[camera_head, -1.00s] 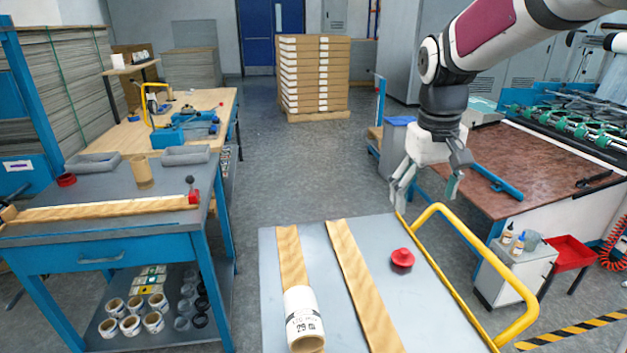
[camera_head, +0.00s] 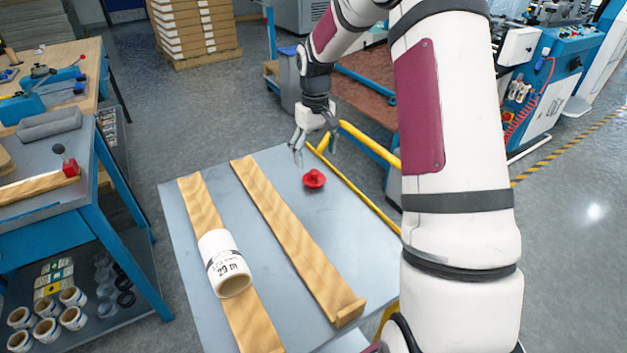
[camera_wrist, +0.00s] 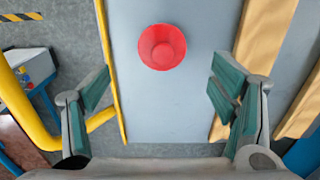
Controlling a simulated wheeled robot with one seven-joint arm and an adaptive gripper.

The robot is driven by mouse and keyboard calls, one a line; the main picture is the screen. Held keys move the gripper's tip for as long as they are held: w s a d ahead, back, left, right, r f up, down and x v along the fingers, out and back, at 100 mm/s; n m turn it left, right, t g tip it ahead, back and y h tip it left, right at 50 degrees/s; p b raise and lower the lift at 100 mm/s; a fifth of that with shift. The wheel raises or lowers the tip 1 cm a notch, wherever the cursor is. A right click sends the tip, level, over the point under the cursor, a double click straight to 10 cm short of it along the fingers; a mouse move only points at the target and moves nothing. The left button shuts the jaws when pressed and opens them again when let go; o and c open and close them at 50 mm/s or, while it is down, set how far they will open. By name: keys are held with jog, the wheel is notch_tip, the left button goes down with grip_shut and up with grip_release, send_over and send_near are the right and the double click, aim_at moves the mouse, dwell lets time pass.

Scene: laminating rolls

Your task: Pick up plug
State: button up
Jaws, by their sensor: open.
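The red plug (camera_head: 314,179) stands on the grey top of the cart (camera_head: 240,172), right of the two wooden strips and near the yellow rail. In the wrist view the plug (camera_wrist: 162,47) is round with a smaller raised centre, and lies ahead of my gripper between the lines of its two fingers. My gripper (camera_head: 314,146) is open and empty, above the far edge of the cart. In the wrist view its two green-padded fingers (camera_wrist: 163,92) are spread wide, with bare cart top and floor between them. Nothing touches the plug.
A white printed roll (camera_head: 225,263) lies on the left wooden strip (camera_head: 205,210). The right wooden strip (camera_head: 285,230) has a block at its near end. A yellow rail (camera_head: 368,145) runs along the cart's right side. A blue workbench (camera_head: 125,235) stands at the left.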

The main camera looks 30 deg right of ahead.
aim_at(314, 171)
jog(key=shift+a+f, duration=0.15)
jog(key=shift+f, duration=3.1)
jog(key=c, duration=1.1)
